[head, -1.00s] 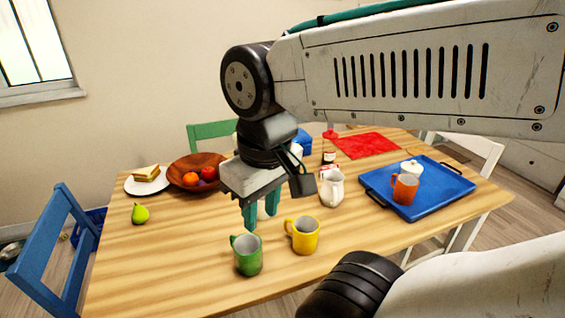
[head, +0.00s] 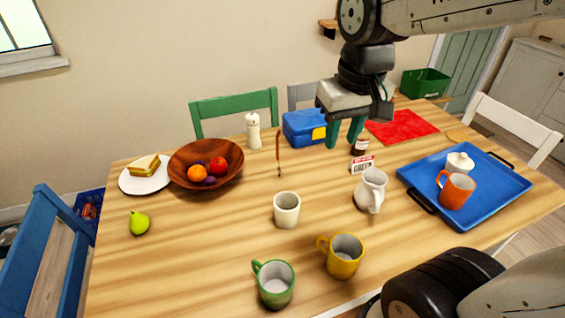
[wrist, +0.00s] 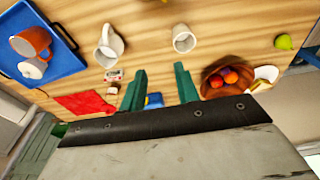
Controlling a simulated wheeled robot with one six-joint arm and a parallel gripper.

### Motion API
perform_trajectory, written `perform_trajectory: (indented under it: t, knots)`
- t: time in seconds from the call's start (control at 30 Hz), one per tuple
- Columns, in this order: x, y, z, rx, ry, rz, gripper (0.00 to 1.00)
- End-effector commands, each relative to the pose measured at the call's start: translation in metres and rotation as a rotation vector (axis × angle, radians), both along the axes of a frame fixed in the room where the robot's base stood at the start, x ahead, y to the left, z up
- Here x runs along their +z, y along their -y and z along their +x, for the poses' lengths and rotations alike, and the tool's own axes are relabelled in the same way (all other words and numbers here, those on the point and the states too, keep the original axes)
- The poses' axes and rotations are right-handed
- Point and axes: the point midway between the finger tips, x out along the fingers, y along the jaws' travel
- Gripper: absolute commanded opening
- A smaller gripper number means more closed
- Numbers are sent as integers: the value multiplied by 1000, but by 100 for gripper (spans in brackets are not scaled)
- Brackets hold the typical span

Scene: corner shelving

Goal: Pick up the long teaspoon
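I cannot pick out a long teaspoon for certain. A thin reddish-brown stick-like thing (head: 279,154) stands out on the far middle of the wooden table, left of the blue box; I cannot tell whether it is the spoon. My gripper (head: 343,137) points down over the far side of the table, in front of the blue box (head: 303,128) and left of the red cloth (head: 402,126). Its two green fingers are apart with nothing between them. In the wrist view my gripper (wrist: 160,88) also shows open and empty.
A white cup (head: 287,210), yellow mug (head: 345,257), green mug (head: 275,284) and white jug (head: 371,189) stand midtable. A blue tray (head: 487,206) holds an orange mug. A fruit bowl (head: 185,154) and pepper mill (head: 253,131) stand left. Bare wood lies at the left front.

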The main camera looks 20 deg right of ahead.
Motion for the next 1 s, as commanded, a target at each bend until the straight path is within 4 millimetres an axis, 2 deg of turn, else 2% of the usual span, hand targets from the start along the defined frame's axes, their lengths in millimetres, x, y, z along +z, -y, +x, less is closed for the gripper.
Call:
perform_trajectory:
  t: [0.03, 0.17, 0.3, 0.4, 0.5, 0.6, 0.7, 1.0]
  knots:
    - [-6, -1, 24, 0, -1, -1, 31]
    - [-21, -5, 83, -3, 24, -1, 31]
    - [-48, -13, 145, 0, 51, 0, 31]
    - [-72, -18, 185, 1, 69, 1, 31]
    - [-95, -23, 217, 3, 86, 2, 31]
    - [-112, -27, 239, 3, 99, 4, 31]
    - [-122, -30, 250, 5, 106, 5, 31]
    - [-151, -32, 262, 5, 109, 6, 31]
